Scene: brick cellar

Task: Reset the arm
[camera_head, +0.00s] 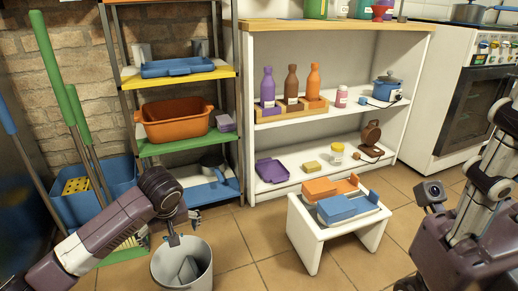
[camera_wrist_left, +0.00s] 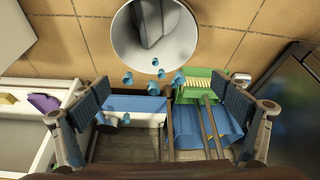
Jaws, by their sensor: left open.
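My left arm comes in from the left in the head view. My left gripper (camera_head: 178,228) points down just above a grey-white bin (camera_head: 160,270) on the floor. In the left wrist view, my left gripper (camera_wrist_left: 170,98) has its two fingers spread wide with nothing held between them. The bin (camera_wrist_left: 125,38) stands beyond the fingertips there, with a dark grey shape inside that I cannot identify.
A shelving rack (camera_head: 190,76) holds an orange tub (camera_head: 175,121). A white shelf unit (camera_head: 330,26) holds bottles and a blue pot (camera_head: 386,88). A low white stool (camera_head: 303,232) bears orange and blue items. A blue bucket (camera_head: 112,180) stands left.

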